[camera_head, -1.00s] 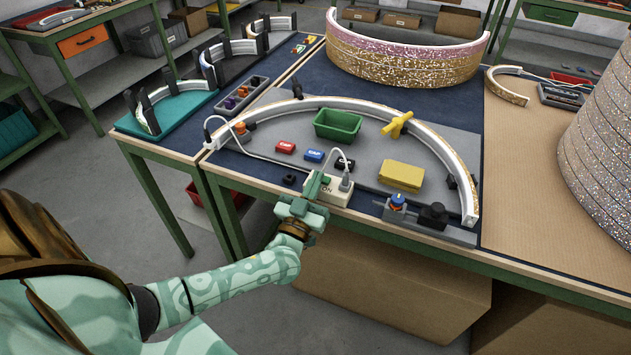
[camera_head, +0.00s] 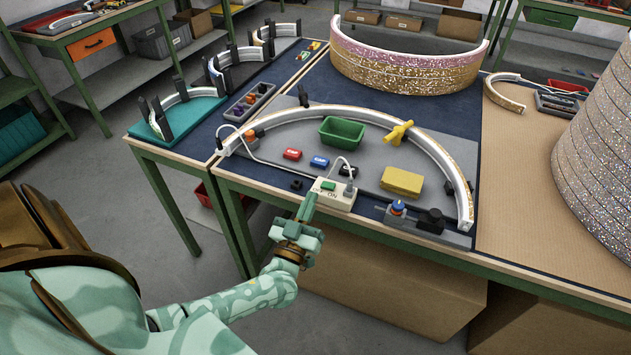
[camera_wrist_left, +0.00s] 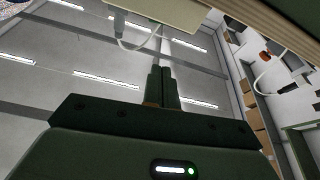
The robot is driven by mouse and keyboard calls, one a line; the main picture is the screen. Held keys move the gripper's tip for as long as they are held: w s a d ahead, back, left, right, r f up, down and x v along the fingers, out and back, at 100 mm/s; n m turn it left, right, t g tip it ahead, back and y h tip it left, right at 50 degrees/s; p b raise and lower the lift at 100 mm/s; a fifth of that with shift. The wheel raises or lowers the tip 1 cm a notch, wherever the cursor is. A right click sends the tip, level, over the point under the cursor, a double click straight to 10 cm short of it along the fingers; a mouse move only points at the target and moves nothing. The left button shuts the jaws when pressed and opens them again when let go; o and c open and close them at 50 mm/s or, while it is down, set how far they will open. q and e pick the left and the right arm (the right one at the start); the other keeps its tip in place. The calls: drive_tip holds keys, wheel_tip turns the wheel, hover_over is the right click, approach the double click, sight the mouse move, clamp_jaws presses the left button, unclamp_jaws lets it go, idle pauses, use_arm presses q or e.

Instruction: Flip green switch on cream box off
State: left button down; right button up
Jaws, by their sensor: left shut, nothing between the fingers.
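The cream box (camera_head: 343,202) sits at the front edge of the blue-topped table, with a white cable plugged into its right end. Its green switch (camera_head: 328,186) shows on top, with dark lettering that looks like "ON" beside it. I cannot tell clearly which way the switch is tipped. My left gripper (camera_head: 308,203) is shut and empty, its tips just in front of and left of the box, below the switch. In the left wrist view the closed fingers (camera_wrist_left: 161,85) point up toward a pale block at the top edge. My right gripper is not in view.
A blue-knobbed device (camera_head: 398,208) stands to the right.

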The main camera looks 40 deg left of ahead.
use_arm(q)
drive_tip(key=shift+v, duration=1.75)
drive_tip(key=shift+r, duration=0.1)
